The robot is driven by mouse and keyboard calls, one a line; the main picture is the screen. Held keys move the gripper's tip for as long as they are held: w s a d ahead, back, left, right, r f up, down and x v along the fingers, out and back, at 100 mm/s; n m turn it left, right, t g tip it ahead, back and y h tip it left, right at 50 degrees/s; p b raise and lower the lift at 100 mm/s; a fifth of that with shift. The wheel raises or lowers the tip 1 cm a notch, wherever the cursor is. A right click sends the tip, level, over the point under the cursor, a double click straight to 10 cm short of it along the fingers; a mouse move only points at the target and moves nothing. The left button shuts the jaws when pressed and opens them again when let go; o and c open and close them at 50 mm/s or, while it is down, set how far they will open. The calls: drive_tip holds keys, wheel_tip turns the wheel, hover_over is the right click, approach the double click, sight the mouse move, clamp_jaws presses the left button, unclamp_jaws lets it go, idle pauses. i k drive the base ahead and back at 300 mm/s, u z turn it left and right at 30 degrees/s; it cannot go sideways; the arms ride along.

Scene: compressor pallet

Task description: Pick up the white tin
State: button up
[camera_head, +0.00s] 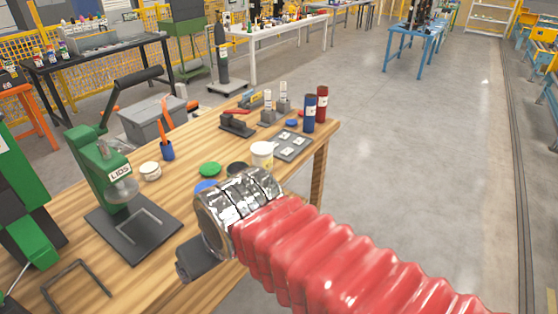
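A white tin (262,154), a short upright cylinder with a yellowish mark, stands on the wooden workbench (245,130), just beyond my arm's metal wrist. A smaller, low white pot (150,171) stands further left on the bench. My gripper (196,259) shows only as a dark grey block at the lower left of the wrist, over the bench's front part. It is apart from the white tin and nearer to me. Its fingertips are hidden, so I cannot see whether it is open. My red bellows sleeve covers the lower right.
A green press labelled LIDS (105,165) stands at the bench's left. Green (210,169), blue (206,186) and black (237,169) discs lie left of the tin. A grey plate (290,146) and blue (309,113) and red (322,104) cylinders stand beyond. Floor at right is clear.

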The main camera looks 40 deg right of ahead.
sight(266, 162)
drive_tip(key=z, duration=1)
drive_tip(key=i, duration=0.9)
drive_tip(key=u, duration=1.3)
